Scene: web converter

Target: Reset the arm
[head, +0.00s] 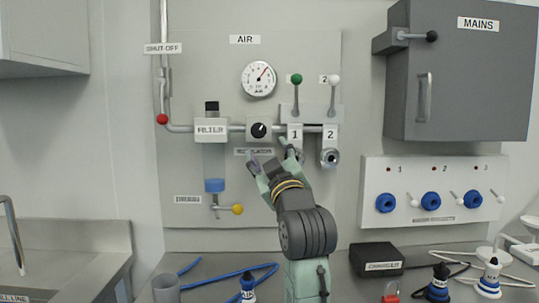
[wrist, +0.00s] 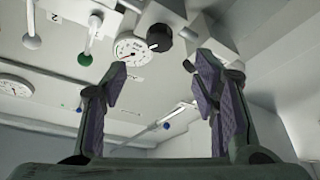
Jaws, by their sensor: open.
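My gripper (head: 268,162) is raised in front of the air panel, just below the regulator knob (head: 258,130) and left of the outlet marked 1. In the wrist view my gripper (wrist: 160,95) has its two purple-padded fingers wide apart with nothing between them. The black knob (wrist: 159,38) and the pressure gauge (wrist: 130,50) show beyond the fingers. My arm reaches up from the bottom middle of the head view and hides part of the panel.
Valves with a green lever (head: 296,80) and a white lever (head: 333,81) stand above the outlets. A filter (head: 212,155) hangs left. A grey mains box (head: 460,75) juts out at right. The bench holds a black charger (head: 377,259), plugs and a blue hose (head: 230,279).

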